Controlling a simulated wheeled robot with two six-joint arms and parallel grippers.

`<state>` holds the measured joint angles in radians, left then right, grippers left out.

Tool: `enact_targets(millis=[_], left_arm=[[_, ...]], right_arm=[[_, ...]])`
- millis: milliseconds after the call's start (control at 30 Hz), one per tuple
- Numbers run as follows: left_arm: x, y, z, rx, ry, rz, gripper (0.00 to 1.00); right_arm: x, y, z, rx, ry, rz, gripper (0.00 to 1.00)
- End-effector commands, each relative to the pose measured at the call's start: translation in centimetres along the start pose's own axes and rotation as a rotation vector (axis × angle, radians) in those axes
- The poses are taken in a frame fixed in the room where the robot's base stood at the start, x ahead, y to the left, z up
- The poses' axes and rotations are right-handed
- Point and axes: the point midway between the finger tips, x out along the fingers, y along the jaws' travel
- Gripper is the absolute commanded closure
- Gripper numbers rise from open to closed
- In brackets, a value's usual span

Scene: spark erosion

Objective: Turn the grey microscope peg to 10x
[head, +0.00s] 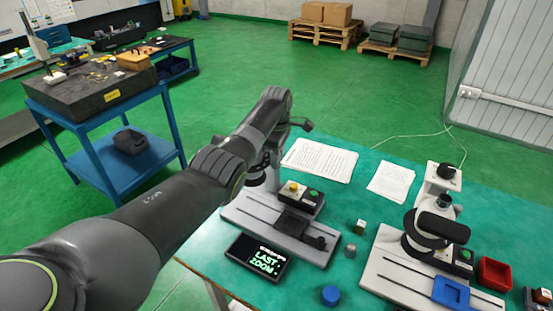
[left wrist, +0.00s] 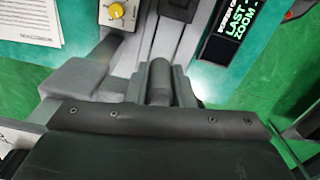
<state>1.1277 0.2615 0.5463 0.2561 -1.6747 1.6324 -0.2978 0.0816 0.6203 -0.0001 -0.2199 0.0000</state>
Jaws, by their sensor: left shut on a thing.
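My left arm reaches across the head view to the grey microscope on the left of the green table. Its base (head: 290,232) has a slotted stage and a yellow knob (head: 293,186), which also shows in the left wrist view (left wrist: 117,10). My left gripper (head: 272,155) is down at the microscope's upper part, mostly hidden by my wrist. In the left wrist view a grey rounded peg (left wrist: 160,80) stands between the jaws, and the gripper is shut on it. The peg's scale marks cannot be read. A black display (head: 258,258) reads "LAST ZOOM". My right gripper is not in view.
A second, white microscope (head: 440,205) stands to the right, with a blue tray (head: 451,293) and a red bin (head: 495,272) near it. A blue round piece (head: 330,295) and a small block (head: 360,227) lie between. Papers (head: 320,160) lie behind the grey microscope.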

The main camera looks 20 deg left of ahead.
Motion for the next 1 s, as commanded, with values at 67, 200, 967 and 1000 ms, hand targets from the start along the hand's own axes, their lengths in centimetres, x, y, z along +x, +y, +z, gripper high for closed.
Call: enact_targets(millis=[67, 200, 967, 1000], left_arm=[[-0.1, 0.0, 0.0, 0.002, -0.002, 0.001, 0.76], [-0.1, 0.0, 0.0, 0.002, -0.001, 0.001, 0.58], [-8.2, 0.2, 0.0, 0.003, 0.0, 0.008, 0.57], [-9.2, 0.1, 0.0, 0.003, 0.0, 0.008, 0.57]], right_arm=[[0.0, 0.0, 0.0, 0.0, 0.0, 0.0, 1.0], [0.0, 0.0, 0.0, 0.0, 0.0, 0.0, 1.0], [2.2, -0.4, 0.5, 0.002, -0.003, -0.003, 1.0], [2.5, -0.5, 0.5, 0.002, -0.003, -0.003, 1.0]])
